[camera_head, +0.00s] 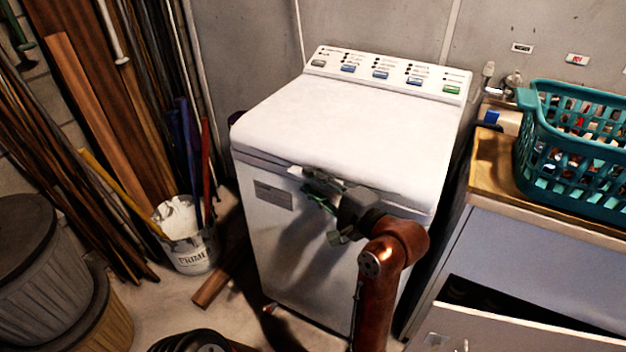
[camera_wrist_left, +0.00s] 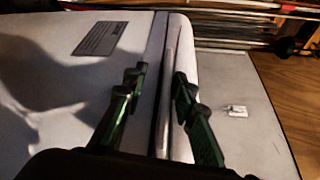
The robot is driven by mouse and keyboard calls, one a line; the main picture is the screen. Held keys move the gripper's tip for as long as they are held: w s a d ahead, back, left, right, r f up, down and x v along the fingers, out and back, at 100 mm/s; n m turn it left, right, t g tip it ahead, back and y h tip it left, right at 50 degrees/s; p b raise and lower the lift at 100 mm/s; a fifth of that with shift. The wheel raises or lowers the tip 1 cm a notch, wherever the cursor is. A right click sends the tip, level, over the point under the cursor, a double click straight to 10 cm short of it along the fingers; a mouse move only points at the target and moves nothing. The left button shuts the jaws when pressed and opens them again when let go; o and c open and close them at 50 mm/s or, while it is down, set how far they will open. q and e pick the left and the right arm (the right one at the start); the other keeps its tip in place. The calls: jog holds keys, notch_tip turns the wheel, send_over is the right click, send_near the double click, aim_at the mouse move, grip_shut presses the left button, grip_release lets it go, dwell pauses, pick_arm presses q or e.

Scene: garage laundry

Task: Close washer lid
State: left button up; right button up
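The white washer (camera_head: 300,240) stands against the back wall, with its control panel at the rear. Its lid (camera_head: 350,125) lies down over the top, with a dark seam along the front edge; I cannot tell if it is fully flush. My left gripper (camera_head: 318,190) is at the front edge of the lid, near the middle. In the left wrist view its two green-and-black fingers (camera_wrist_left: 158,82) are apart, with the lid's front edge (camera_wrist_left: 168,65) showing between them. The washer's front with its label (camera_wrist_left: 100,38) shows to the left there. My right gripper is not in view.
A teal laundry basket (camera_head: 560,165) sits on the wood-topped counter (camera_head: 490,165) right of the washer. A paint bucket (camera_head: 188,245) with sticks, leaning boards (camera_head: 85,110) and dark bins (camera_head: 35,255) fill the left. Some floor is free left of the washer.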

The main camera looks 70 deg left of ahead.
pick_arm(q)
jog(key=shift+o, duration=0.5)
jog(key=shift+w+a+f, duration=0.1)
jog(key=v, duration=1.2)
